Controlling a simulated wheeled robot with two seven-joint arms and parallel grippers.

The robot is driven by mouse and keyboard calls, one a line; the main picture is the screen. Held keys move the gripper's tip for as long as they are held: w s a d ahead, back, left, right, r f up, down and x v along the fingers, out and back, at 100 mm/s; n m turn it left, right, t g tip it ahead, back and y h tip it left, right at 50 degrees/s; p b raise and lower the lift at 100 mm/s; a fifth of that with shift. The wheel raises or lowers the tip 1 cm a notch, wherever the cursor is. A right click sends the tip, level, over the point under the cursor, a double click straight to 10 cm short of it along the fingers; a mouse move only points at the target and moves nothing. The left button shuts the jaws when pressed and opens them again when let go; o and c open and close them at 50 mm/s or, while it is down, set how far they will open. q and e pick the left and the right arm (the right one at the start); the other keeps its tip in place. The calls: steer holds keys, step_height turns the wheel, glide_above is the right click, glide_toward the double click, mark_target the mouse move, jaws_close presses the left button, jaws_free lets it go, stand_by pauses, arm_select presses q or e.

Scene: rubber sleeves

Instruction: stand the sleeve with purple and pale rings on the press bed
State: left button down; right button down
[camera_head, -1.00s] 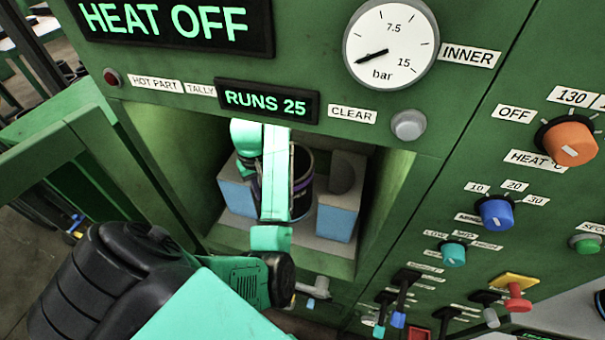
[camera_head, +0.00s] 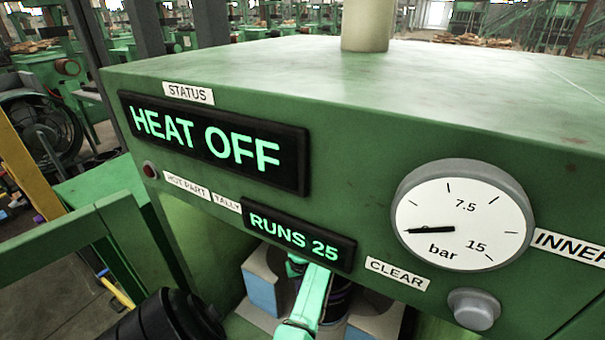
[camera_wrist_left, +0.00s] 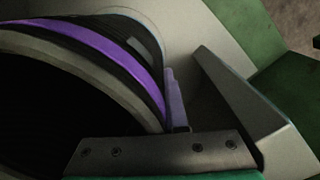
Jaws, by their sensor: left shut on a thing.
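The sleeve (camera_head: 338,304) is dark with pale bands and sits between two blocks in the press opening. It looks about upright. Its base is hidden, so I cannot tell whether it touches the press bed (camera_head: 243,329). In the left wrist view its open rim, with a purple ring (camera_wrist_left: 112,50) and a pale ring, fills the left side. My left gripper (camera_head: 297,268) reaches into the opening at the sleeve and is mostly hidden by the press front. In the wrist view its finger (camera_wrist_left: 174,98) lies against the sleeve's wall; the grip is shut on it.
A pale-blue-faced block (camera_head: 262,291) stands left of the sleeve and another block (camera_head: 376,318) right of it. The press front with its runs display (camera_head: 297,237) overhangs the opening. A pressure gauge (camera_head: 463,215) and clear button (camera_head: 474,309) are on the right.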

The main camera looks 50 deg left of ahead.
arm_select(q)
steer(key=shift+s+d, duration=0.1)
steer(key=shift+s, duration=0.1)
steer(key=c, duration=1)
jaws_free()
steer(key=shift+o, duration=0.2)
arm_select(e)
steer(key=shift+s+d+f, duration=0.1)
steer(key=shift+s, duration=0.4)
arm_select(q)
step_height(320, 180, up, 7)
steer(key=shift+r+b, duration=0.1)
steer(key=shift+b, duration=0.95)
step_height(320, 180, up, 4)
steer(key=shift+w+r+p, duration=0.1)
steer(key=shift+p, duration=0.8)
steer(key=shift+r, duration=0.5)
arm_select(e)
steer(key=shift+w, duration=0.1)
